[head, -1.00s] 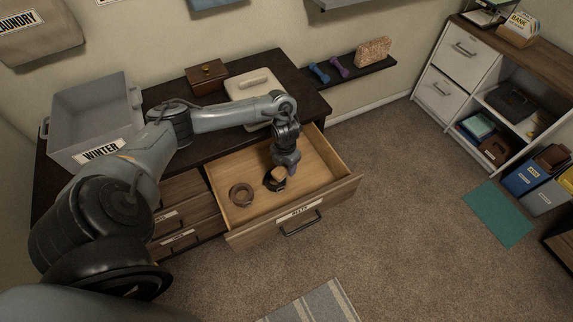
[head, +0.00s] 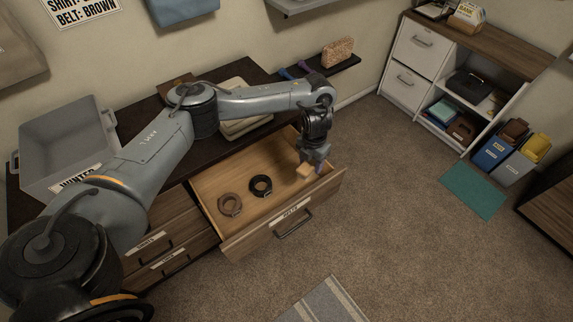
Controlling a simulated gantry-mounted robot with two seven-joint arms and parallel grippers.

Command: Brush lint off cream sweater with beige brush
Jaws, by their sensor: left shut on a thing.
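My left gripper (head: 313,168) is shut on the beige brush (head: 304,171), over the right end of the open drawer (head: 279,185). The gripper covers part of the brush, and I cannot tell how far it is above the drawer floor. The cream sweater (head: 246,125) lies folded on the dark dresser top, partly hidden behind my left forearm. Lint on it is too small to make out. My right gripper is not in view.
A coiled brown belt (head: 230,204) and a coiled black belt (head: 261,186) lie in the drawer. A grey bin (head: 70,140) labelled WINTER stands on the dresser's left. A low shelf (head: 336,65) with dumbbells is on the wall behind.

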